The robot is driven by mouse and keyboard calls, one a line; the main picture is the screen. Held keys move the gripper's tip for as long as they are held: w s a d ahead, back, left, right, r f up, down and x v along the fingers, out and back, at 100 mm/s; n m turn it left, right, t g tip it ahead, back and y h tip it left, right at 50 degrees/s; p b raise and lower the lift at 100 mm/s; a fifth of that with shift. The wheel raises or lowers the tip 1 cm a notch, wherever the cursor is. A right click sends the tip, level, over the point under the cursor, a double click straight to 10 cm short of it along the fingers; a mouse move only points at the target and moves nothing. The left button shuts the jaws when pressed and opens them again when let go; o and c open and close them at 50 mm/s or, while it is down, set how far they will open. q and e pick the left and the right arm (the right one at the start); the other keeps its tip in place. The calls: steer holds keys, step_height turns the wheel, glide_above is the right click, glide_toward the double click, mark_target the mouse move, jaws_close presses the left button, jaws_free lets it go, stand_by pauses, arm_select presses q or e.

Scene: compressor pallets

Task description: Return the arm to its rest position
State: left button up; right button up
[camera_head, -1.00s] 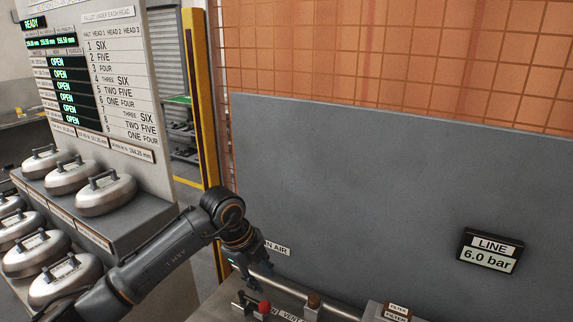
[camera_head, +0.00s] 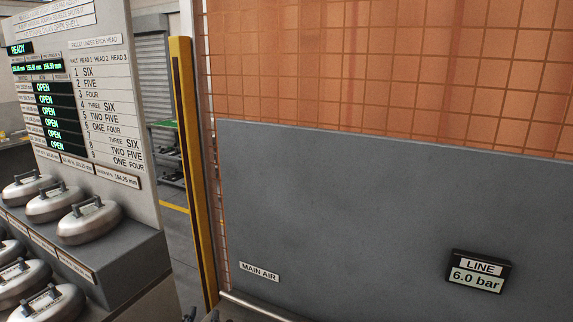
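Only a small dark piece of my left gripper (camera_head: 208,317) shows at the bottom edge, left of centre. It is next to the near end of a metal pipe (camera_head: 250,304). The fingers are cut off by the frame, so I cannot tell whether they are open or shut or hold anything. The rest of the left arm is out of view. My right gripper is not in view.
A stand with silver lidded pots (camera_head: 88,222) and a board (camera_head: 107,105) reading READY and OPEN is at left. A yellow post (camera_head: 190,170) stands beside it. A grey panel (camera_head: 350,210) carries a MAIN AIR label (camera_head: 259,271) and a 6.0 bar LINE display (camera_head: 478,271).

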arm_select(q)
steer(key=s+a+f+n+g+y, duration=0.1)
steer(key=s+a+f+g, duration=0.1)
steer(key=s+f+g, duration=0.35)
steer(key=s+a+f+g, duration=0.2)
steer(key=s+f, duration=0.4)
steer(key=f, duration=0.2)
steer(key=s+f+m+g+h, duration=0.1)
steer(key=s+f+g, duration=0.2)
steer(key=s, duration=0.4)
steer(key=s+f+g, duration=0.2)
steer(key=s+g, duration=0.1)
steer(key=s, duration=0.5)
step_height(320, 180, down, 24)
steer(key=g, duration=0.1)
steer(key=s+a+f+g, duration=0.1)
steer(key=s+a+f, duration=0.1)
steer(key=s+f, duration=1.6)
steer(key=shift+a+f+m, duration=0.25)
steer(key=shift+a+m, duration=0.1)
steer(key=shift+m, duration=0.05)
steer(key=shift+g, duration=0.25)
steer(key=shift+w, duration=0.1)
